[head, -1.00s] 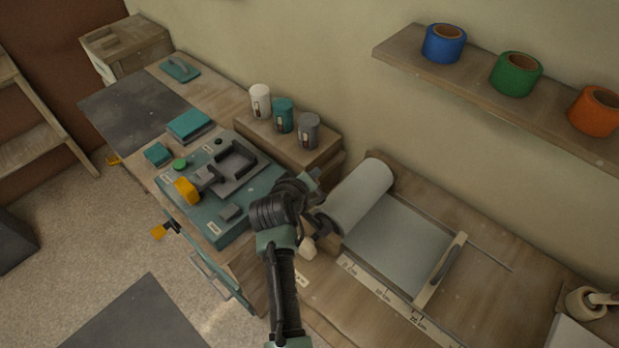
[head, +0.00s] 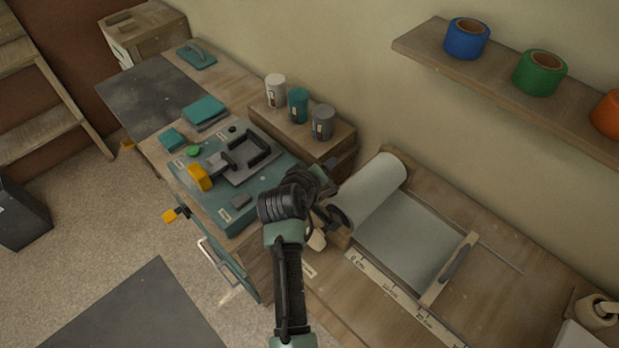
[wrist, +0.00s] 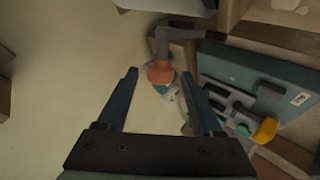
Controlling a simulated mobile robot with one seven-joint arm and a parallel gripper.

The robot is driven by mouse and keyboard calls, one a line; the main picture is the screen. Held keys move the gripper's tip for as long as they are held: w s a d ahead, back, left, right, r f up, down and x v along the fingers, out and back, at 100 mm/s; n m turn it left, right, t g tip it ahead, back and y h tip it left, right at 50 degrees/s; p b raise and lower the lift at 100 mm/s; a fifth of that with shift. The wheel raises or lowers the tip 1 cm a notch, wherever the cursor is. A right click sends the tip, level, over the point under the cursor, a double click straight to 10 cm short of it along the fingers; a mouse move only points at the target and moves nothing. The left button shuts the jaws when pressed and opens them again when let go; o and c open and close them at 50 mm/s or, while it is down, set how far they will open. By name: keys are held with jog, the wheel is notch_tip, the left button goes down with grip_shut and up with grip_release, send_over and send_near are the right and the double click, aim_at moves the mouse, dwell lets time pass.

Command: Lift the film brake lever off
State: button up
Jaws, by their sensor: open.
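In the wrist view, a dark grey bent lever (wrist: 163,42) ends in a terracotta knob (wrist: 160,70). I take this to be the film brake lever. My gripper (wrist: 160,76) is open, and the knob shows between its two fingertips. I cannot tell how far beyond the tips it lies; nothing is visibly gripped. In the head view, my gripper (head: 330,178) is beside the near-left end of the pale film roll (head: 372,192), its jaws largely hidden by my wrist. Dark hardware (head: 340,217) shows at that roll end; the lever is not clear there.
A teal panel (head: 268,188) with a yellow-handled part (head: 200,178) lies left of my gripper. A wooden riser (head: 335,138) with three cans stands behind. A wall shelf (head: 425,48) with tape rolls is at upper right. A pale-knobbed part (head: 317,240) sits near my wrist.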

jog(key=b+v, duration=0.1)
jog(key=v, duration=1)
jog(key=shift+s+r, duration=0.2)
jog(key=shift+a, duration=0.1)
